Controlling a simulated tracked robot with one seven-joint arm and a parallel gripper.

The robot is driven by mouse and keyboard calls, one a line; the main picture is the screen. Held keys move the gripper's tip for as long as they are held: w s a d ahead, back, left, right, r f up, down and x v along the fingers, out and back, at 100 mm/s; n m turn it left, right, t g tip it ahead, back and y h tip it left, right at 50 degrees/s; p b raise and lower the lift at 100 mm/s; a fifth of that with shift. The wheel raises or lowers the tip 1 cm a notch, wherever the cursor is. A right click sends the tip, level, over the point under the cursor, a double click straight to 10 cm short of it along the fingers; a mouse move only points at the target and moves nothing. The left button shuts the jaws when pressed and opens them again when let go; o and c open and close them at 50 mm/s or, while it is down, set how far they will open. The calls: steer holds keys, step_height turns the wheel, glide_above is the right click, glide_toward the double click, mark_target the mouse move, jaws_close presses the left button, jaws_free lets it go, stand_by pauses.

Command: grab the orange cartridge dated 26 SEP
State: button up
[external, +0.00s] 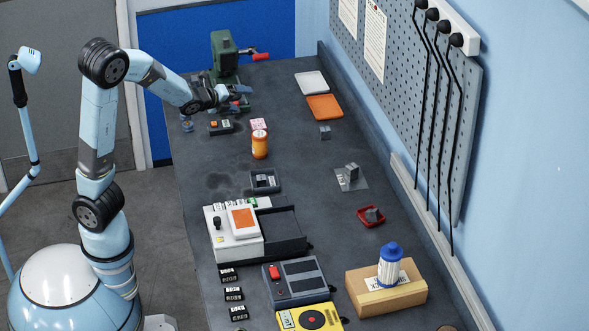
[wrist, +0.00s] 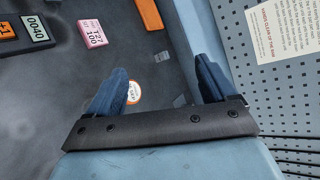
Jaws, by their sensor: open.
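An orange cartridge (external: 259,147), a short upright cylinder with a pale top, stands on the dark bench near a pink card. In the wrist view a round white top with an orange rim (wrist: 134,93) appears beside the left finger, which partly covers it; it looks like the same cartridge. I cannot read a 26 SEP date in either view. My gripper (external: 236,97) is open and empty, raised over the far part of the bench near the green vice. In the wrist view its two dark blue fingers (wrist: 160,85) are spread wide.
The pink card (external: 258,125) and a black device with an orange part (external: 220,127) lie near the cartridge. The green vice (external: 226,58) stands behind. An orange tray (external: 325,107) and white tray (external: 311,82) lie right. A pegboard (external: 430,110) borders the bench.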

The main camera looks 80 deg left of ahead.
steer(key=w+d+r+m+t+h, duration=0.1)
steer(key=d+r+m+t, duration=0.15)
steer(key=r+m, duration=0.45)
steer(key=d+r+m+t, duration=0.1)
steer(key=r+m+t, duration=0.2)
steer(key=r+m, duration=0.35)
steer(key=m, duration=0.2)
glide_toward(265, 141)
steer(key=w+a, duration=0.1)
steer(key=w+a+f, duration=0.1)
steer(key=a, duration=0.1)
steer(key=shift+w+a+f, duration=0.25)
steer(key=shift+w+f, duration=0.1)
steer(key=shift+w, duration=0.05)
steer(key=shift+w+f, duration=0.1)
steer(key=shift+x, duration=3.7)
